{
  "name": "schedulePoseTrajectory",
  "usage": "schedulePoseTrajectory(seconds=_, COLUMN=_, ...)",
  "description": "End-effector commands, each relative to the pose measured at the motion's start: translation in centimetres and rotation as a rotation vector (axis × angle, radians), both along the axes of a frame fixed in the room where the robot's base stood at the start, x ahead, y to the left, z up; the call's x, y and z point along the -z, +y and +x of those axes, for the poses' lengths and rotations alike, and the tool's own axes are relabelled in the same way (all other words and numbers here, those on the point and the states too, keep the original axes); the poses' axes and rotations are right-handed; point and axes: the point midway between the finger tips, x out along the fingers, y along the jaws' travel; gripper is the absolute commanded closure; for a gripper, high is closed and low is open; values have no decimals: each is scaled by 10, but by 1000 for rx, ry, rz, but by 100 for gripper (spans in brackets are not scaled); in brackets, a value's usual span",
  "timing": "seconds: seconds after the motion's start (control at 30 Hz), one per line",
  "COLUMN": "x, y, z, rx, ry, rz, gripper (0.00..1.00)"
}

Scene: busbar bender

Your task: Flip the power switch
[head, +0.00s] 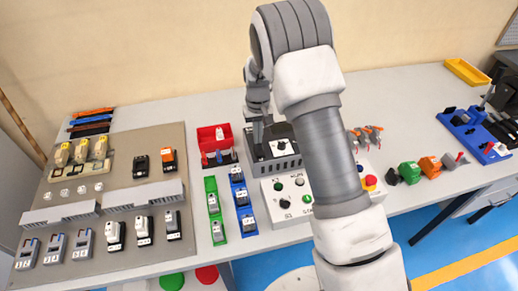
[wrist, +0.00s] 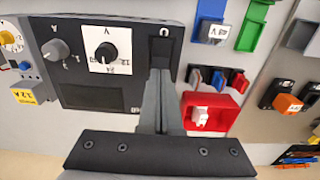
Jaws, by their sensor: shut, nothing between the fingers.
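A dark power unit (wrist: 98,90) carries a black knob on a white dial plate (wrist: 104,52) and a grey knob. It also shows in the head view (head: 262,167). A black rocker switch (wrist: 164,48) sits at the unit's right side in the wrist view, beside a white mark. My gripper (wrist: 160,76) is shut and empty, its fingertips over or against the switch's near end; I cannot tell if they touch. In the head view my gripper (head: 257,138) points down at the unit's left part, and the switch is hidden there.
A red bin (wrist: 218,114) with a white part stands close beside the fingers. A light control box (head: 290,196) with knobs and buttons is in front of the unit. Green (head: 215,211) and blue (head: 242,201) trays hold parts at the left. Bare table lies behind the unit.

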Motion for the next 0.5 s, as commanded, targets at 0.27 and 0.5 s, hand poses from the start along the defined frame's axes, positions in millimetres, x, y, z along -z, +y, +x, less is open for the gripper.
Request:
schedulePoseTrajectory(seconds=0.27, x=5, y=0, z=0, rx=0, ry=0, rz=0, gripper=100)
schedulePoseTrajectory(seconds=0.5, x=8, y=0, z=0, rx=0, ry=0, rz=0, gripper=100)
